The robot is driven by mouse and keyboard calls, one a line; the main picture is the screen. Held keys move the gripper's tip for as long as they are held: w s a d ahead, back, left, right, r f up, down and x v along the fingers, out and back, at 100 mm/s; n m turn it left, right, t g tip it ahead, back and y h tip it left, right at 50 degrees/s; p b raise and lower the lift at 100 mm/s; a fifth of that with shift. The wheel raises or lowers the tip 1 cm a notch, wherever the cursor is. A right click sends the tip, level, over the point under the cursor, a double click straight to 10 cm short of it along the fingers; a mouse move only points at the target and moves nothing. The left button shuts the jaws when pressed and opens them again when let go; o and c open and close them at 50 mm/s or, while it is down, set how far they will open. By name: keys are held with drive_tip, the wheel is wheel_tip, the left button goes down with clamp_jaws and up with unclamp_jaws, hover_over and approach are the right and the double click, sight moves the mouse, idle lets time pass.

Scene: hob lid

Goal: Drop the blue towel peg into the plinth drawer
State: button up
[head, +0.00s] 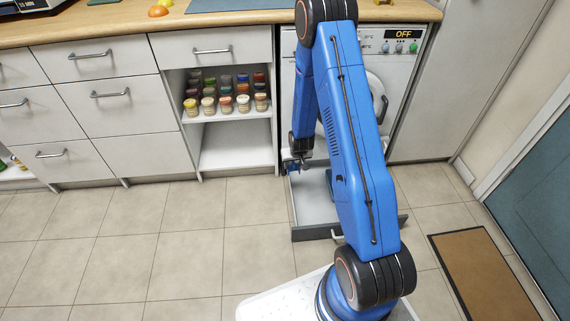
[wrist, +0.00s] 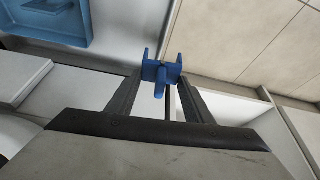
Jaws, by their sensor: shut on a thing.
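The blue towel peg (wrist: 160,73) is held between the two fingertips of my gripper (wrist: 161,76) in the wrist view. In the head view my gripper (head: 298,165) is low, by the left side of the open plinth drawer (head: 310,212), near its back end. The drawer is pulled out at floor level below the washing machine. In the wrist view the peg overlaps the drawer's side wall (wrist: 154,35); I cannot tell its exact height above it. The peg is small and hard to make out in the head view. My arm hides part of the drawer.
A blue tray (wrist: 48,22) lies in the drawer. The open shelf unit (head: 235,145) with several spice jars (head: 225,103) stands left of the washing machine (head: 385,75). A brown doormat (head: 480,270) lies at right. The tiled floor (head: 170,235) at left is clear.

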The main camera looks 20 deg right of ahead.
drive_tip(key=s+d+f+m, duration=0.1)
drive_tip(key=d+f+m, duration=0.1)
drive_tip(key=d+f, duration=0.7)
drive_tip(key=shift+s+d+f+h, duration=0.3)
drive_tip(key=shift+f+h, duration=0.1)
drive_tip(key=shift+f, duration=0.4)
drive_tip(key=o, duration=1.1)
drive_tip(key=v, duration=1.7)
drive_tip(key=shift+r, duration=0.25)
drive_tip(key=shift+w+a+r, duration=0.1)
